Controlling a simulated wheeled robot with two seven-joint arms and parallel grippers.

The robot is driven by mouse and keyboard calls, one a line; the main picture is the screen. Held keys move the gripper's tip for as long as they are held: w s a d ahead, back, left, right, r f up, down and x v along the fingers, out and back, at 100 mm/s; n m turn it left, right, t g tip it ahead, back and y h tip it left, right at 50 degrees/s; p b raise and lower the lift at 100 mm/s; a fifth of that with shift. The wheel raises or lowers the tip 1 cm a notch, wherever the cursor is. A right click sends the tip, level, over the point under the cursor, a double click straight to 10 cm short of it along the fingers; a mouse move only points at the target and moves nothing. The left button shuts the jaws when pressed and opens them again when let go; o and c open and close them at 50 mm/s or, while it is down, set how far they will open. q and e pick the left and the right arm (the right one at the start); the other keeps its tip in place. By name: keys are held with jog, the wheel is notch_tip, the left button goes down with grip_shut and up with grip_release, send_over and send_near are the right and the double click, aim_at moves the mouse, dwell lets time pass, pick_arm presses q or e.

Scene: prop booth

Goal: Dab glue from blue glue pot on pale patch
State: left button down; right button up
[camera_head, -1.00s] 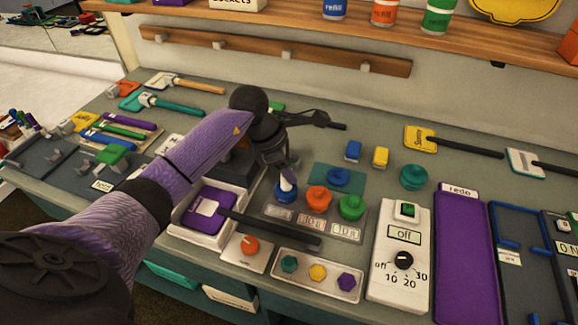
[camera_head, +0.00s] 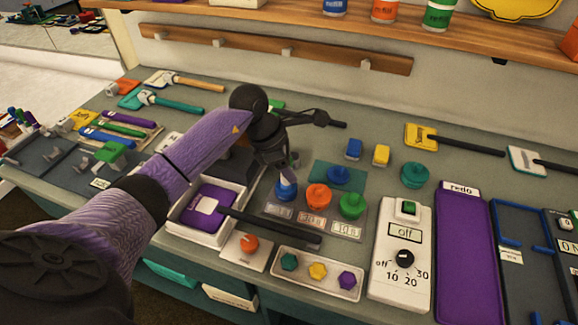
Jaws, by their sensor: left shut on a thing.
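The blue glue pot (camera_head: 284,193) stands at the left end of a row on the bench, with an orange pot and a green pot to its right. My left gripper (camera_head: 287,170) points down just above it, shut on a small pale-tipped applicator (camera_head: 288,180). The applicator's tip is at the pot's mouth; I cannot tell how deep it is. The pale patch (camera_head: 206,206) lies on a purple paddle (camera_head: 199,221) in a white tray, left of the pot. A blue lid-like piece (camera_head: 339,175) rests on a teal mat. My right gripper is not in view.
The orange pot (camera_head: 318,197) and green pot (camera_head: 351,205) stand close by. The paddle's black handle (camera_head: 275,231) crosses in front of the pots. A white timer box (camera_head: 400,255) and a tray of coloured knobs (camera_head: 317,272) are nearer the front edge.

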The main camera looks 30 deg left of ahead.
pick_arm(q)
jog(key=shift+f, duration=0.1)
dwell(0.3)
notch_tip(320, 180, up, 7)
jog(key=p, duration=0.5)
dwell(0.6)
jog(key=s+d+r+m+g+y+b, duration=0.1)
jog(key=s+d+m+g+y, duration=0.1)
jog(key=m, duration=1)
jog(key=s+d+r+m+g+y+b, duration=0.1)
jog(key=s+d+r+m+g+b, duration=0.1)
jog(key=s+d+m+g, duration=0.3)
jog(key=s+d+m, duration=0.1)
jog(key=d+m, duration=0.2)
jog(key=m, duration=0.4)
jog(key=shift+s+m+y+b, duration=0.15)
jog(key=shift+m+y+b, duration=0.15)
jog(key=shift+m+y, duration=0.1)
